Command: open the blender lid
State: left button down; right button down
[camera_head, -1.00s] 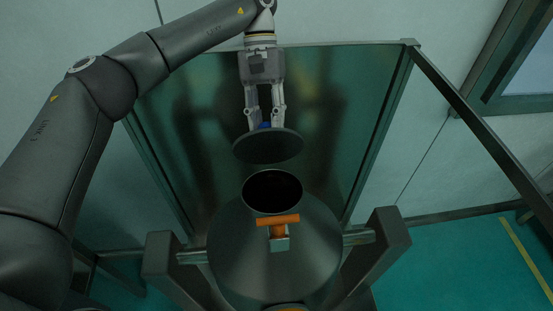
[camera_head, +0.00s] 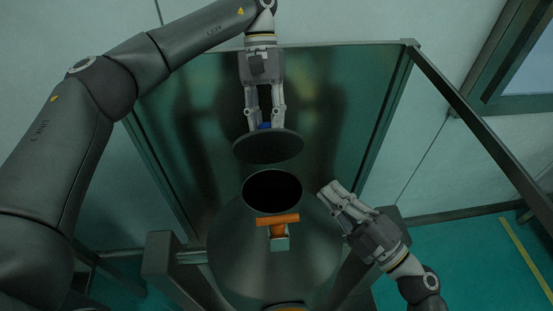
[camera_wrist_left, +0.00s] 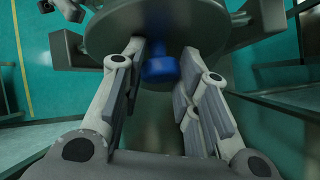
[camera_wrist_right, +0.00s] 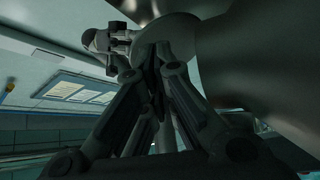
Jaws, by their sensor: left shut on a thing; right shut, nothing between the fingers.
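The round dark lid (camera_head: 268,147) hangs behind and above the blender's open mouth (camera_head: 272,190), apart from it. My left gripper (camera_head: 264,124) is shut on the lid's blue knob, which shows between the fingers in the left wrist view (camera_wrist_left: 160,68). The blender body (camera_head: 235,250) is a wide metal vessel with an orange-handled clamp (camera_head: 278,222) at the front of its neck. My right gripper (camera_head: 330,190) is shut and empty, just right of the mouth, pointing up and left. In the right wrist view its fingers (camera_wrist_right: 155,60) are together beside the metal vessel.
A post (camera_head: 165,258) flanks the vessel on the left; my right arm partly covers the right one. A dark panel (camera_head: 340,110) in a metal frame stands behind. A slanting rail (camera_head: 480,125) crosses at the right. Green floor (camera_head: 460,255) lies open at the right.

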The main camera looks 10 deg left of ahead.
pick_arm(q)
jog(key=shift+s+f, duration=0.1)
jog(key=shift+f, duration=0.2)
pick_arm(e)
notch_tip(320, 180, up, 3)
jog(key=s+a+n+g+y, duration=0.2)
jog(key=a+n+g, duration=0.15)
jog(key=n, duration=0.45)
send_near(253, 145)
jog(key=shift+w+a+r+n, duration=0.15)
jog(key=shift+w+a, duration=0.2)
jog(key=shift+a, duration=0.25)
jog(key=shift+w+a+r+n, duration=0.15)
jog(key=shift+w+a, duration=0.2)
jog(key=shift+a, duration=0.3)
jog(key=shift+w+a+r, duration=0.1)
jog(key=shift+w+a, duration=0.15)
jog(key=shift+a, duration=0.35)
